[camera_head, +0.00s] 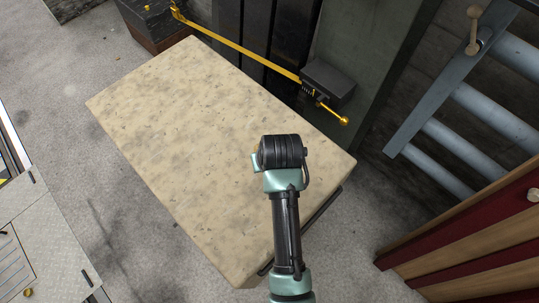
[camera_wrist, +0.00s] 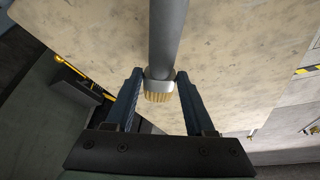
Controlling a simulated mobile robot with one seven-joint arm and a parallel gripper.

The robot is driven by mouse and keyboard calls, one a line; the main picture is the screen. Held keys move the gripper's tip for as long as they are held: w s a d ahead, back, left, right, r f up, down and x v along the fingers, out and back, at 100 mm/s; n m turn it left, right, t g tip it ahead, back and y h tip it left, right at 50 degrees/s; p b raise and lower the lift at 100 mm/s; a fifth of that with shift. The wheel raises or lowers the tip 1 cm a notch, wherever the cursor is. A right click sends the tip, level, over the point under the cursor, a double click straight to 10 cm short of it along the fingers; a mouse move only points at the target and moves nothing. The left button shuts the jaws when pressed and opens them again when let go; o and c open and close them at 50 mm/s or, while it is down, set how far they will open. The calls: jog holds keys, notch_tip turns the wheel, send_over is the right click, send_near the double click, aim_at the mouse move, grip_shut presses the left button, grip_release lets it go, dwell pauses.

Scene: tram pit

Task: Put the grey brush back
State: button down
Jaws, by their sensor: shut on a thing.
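In the wrist view the grey brush (camera_wrist: 168,35) has a plain grey handle, a lighter metal collar and short tan bristles (camera_wrist: 158,97). Its collar sits between the two fingertips of my gripper (camera_wrist: 159,75), which is shut on it. The handle runs up out of the picture and the bristles point back toward the palm. Behind the brush lies a mottled beige slab top (camera_wrist: 240,60). In the head view my arm reaches over the right part of this slab (camera_head: 190,120). My wrist hides the gripper and brush there.
A yellow bar (camera_head: 250,53) with a ball end runs along the slab's far edge, beside a dark box (camera_head: 328,82). Grey pipes (camera_head: 490,115) and a red-and-wood panel (camera_head: 480,235) stand at right. The slab's left part is bare. Grey floor (camera_head: 90,170) lies left of it.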

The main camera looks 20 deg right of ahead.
notch_tip(320, 180, down, 8)
jog(key=shift+r+p, duration=0.25)
jog(key=shift+p, duration=0.3)
jog(key=shift+c, duration=1.3)
grip_release()
jog(key=shift+f+b, duration=0.25)
jog(key=shift+b, duration=0.15)
jog(key=v, duration=0.8)
jog(key=b+v, duration=0.1)
jog(key=v, duration=0.4)
jog(key=shift+w+r, duration=0.2)
jog(key=shift+w, duration=0.1)
